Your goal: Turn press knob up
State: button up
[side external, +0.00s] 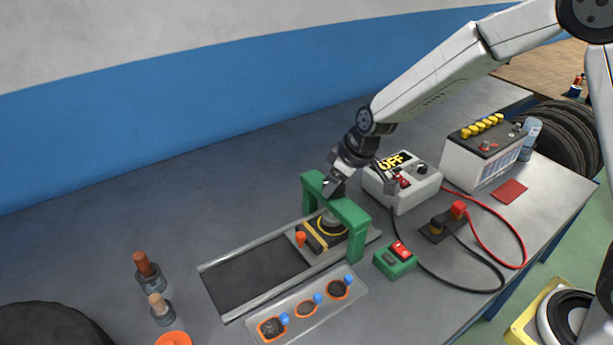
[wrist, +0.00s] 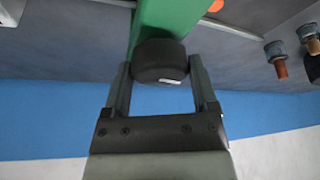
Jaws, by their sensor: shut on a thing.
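The press knob (wrist: 158,62) is a dark round knob with a small white mark, on top of the green press frame (side external: 352,222). The frame's green beam also shows in the wrist view (wrist: 168,18). My gripper (side external: 333,186) is at the top of the frame, coming down at a tilt. In the wrist view, my gripper's (wrist: 162,68) two fingers are on either side of the knob and shut on it. In the side view the gripper mostly hides the knob. Below the beam, a round press head with a yellow ring (side external: 332,225) shows partly.
A rail track (side external: 255,280) runs under the frame. A tray (side external: 345,300) with orange-rimmed patches lies in front. A green box with a red switch (side external: 396,260), a grey power box (side external: 403,192) and a battery (side external: 485,155) stand to the right. The back left of the table is clear.

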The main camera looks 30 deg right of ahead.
jog(key=shift+n+g+y, duration=0.4)
jog(key=shift+n, duration=0.95)
jog(key=shift+n+g+y, duration=0.4)
jog(key=shift+n, duration=0.95)
jog(key=n+g, duration=0.1)
jog(key=n, duration=0.2)
jog(key=n+g+y, duration=0.1)
jog(key=n, duration=0.2)
jog(key=shift+w+d, duration=0.1)
jog(key=shift+w, duration=0.05)
jog(key=n+g, duration=0.2)
jog(key=n, duration=0.3)
jog(key=shift+w, duration=0.1)
jog(key=n+g, duration=0.1)
jog(key=n, duration=0.1)
jog(key=n+h, duration=0.1)
jog(key=n, duration=0.2)
jog(key=shift+g, duration=0.4)
jog(key=shift+n+h, duration=0.3)
jog(key=o, duration=1.1)
jog(key=shift+o, duration=0.2)
jog(key=v, duration=0.7)
jog(key=shift+r, duration=0.35)
